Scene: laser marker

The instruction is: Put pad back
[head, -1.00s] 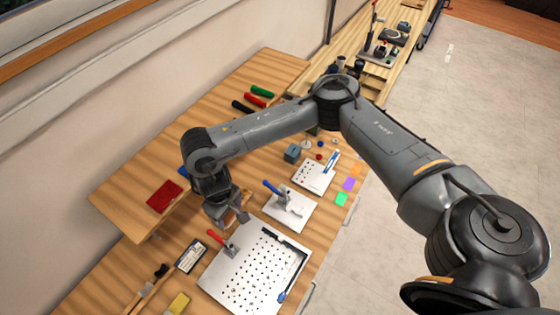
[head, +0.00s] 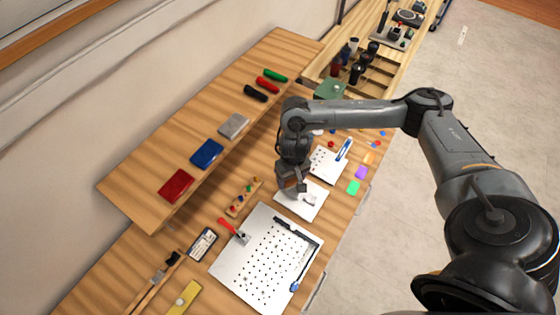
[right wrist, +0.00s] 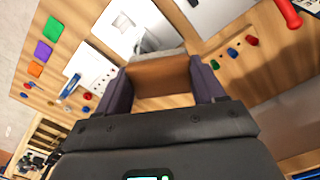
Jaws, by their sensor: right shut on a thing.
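My right gripper (head: 292,184) is over the small white plate (head: 313,207) in the head view. In the right wrist view its two dark fingers are shut on a brown block-like pad (right wrist: 160,78) with a greyish far edge. The gripper hides most of this pad in the head view. I cannot tell whether the pad touches the plate or its fixture below. A red pad (head: 175,186), a blue pad (head: 207,154) and a grey pad (head: 234,125) lie in a row on the raised wooden shelf. My left gripper is not in view.
A large perforated plate (head: 262,262) with a red-handled clamp (head: 231,229) is in front. A wooden rack with small coloured pegs (head: 244,196) stands left of the gripper. Green, red and black markers (head: 267,85) lie farther back on the shelf. Sticky notes (head: 361,172) line the right edge.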

